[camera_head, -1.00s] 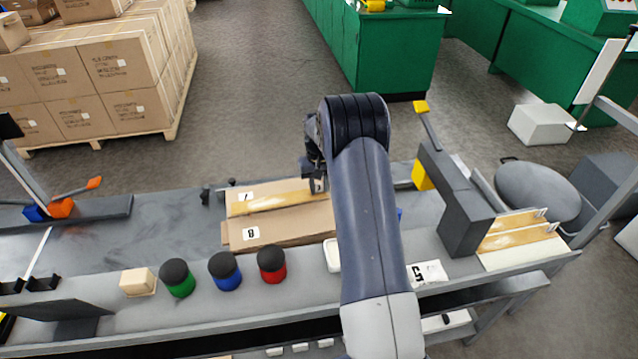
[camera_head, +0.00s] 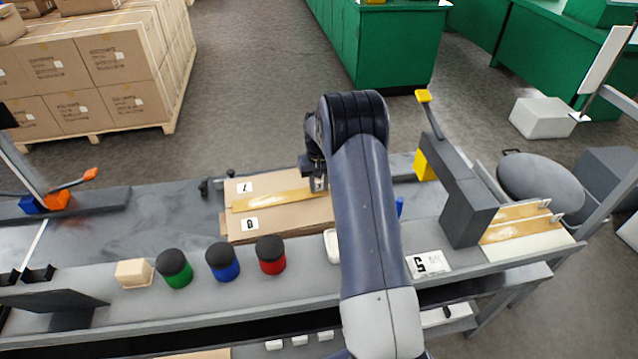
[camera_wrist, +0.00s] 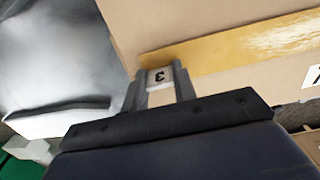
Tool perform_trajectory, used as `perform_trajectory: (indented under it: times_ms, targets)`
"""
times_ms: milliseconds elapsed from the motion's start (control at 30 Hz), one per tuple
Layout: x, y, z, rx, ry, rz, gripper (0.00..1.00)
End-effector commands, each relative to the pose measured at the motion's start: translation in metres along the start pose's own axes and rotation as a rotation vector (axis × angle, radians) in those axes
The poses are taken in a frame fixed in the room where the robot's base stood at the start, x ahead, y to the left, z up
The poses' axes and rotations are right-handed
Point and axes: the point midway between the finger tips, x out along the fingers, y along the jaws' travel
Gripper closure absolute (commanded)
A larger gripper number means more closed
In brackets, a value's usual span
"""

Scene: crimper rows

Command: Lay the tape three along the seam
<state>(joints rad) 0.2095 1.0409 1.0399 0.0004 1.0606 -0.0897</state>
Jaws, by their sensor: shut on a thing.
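The tape three is an amber strip (camera_head: 270,200) with a white end tab marked 3 in the wrist view (camera_wrist: 159,77). My gripper (camera_head: 318,183) is shut on that tab at the strip's right end; its fingers also show in the wrist view (camera_wrist: 160,85). The strip stretches left over the closed brown carton (camera_head: 290,217), between the flap label that looks like 7 (camera_head: 245,187) and the label 8 (camera_head: 250,223). It covers the line where the flaps meet, so the seam is hidden. I cannot tell whether the strip touches the cardboard.
Green, blue (camera_head: 223,262) and red (camera_head: 270,255) black-capped jars and a beige block (camera_head: 134,273) stand along the front ledge. A dark grey post (camera_head: 462,215) with a yellow-ended lever stands right. More amber strips (camera_head: 515,225) lie on a rack beyond it.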

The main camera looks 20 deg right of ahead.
Motion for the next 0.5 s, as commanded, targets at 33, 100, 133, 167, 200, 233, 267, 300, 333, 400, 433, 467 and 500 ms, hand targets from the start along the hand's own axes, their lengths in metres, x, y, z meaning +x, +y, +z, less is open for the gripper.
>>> perform_trajectory:
  times_ms: [33, 100, 133, 167, 200, 233, 267, 300, 333, 400, 433, 467, 500]
  targets:
    - [-0.0001, 0.0000, 0.0000, 0.000, 0.000, 0.000, 0.95]
    - [-0.0001, 0.0000, 0.0000, 0.000, 0.000, 0.000, 0.95]
    - [-0.0001, 0.0000, 0.0000, 0.000, 0.000, 0.000, 0.95]
    - [-0.0001, 0.0000, 0.0000, 0.000, 0.000, 0.000, 0.95]
    - [-0.0001, 0.0000, 0.0000, 0.000, 0.000, 0.000, 0.95]
    - [-0.0001, 0.0000, 0.0000, 0.000, 0.000, 0.000, 0.95]
    - [-0.0001, 0.0000, 0.0000, 0.000, 0.000, 0.000, 0.95]
    - [-0.0001, 0.0000, 0.0000, 0.000, 0.000, 0.000, 0.95]
    - [-0.0001, 0.0000, 0.0000, 0.000, 0.000, 0.000, 0.95]
    - [-0.0001, 0.0000, 0.0000, 0.000, 0.000, 0.000, 0.69]
    - [-0.0001, 0.0000, 0.0000, 0.000, 0.000, 0.000, 0.67]
    - [-0.0001, 0.0000, 0.0000, 0.000, 0.000, 0.000, 0.64]
    - [-0.0001, 0.0000, 0.0000, 0.000, 0.000, 0.000, 0.61]
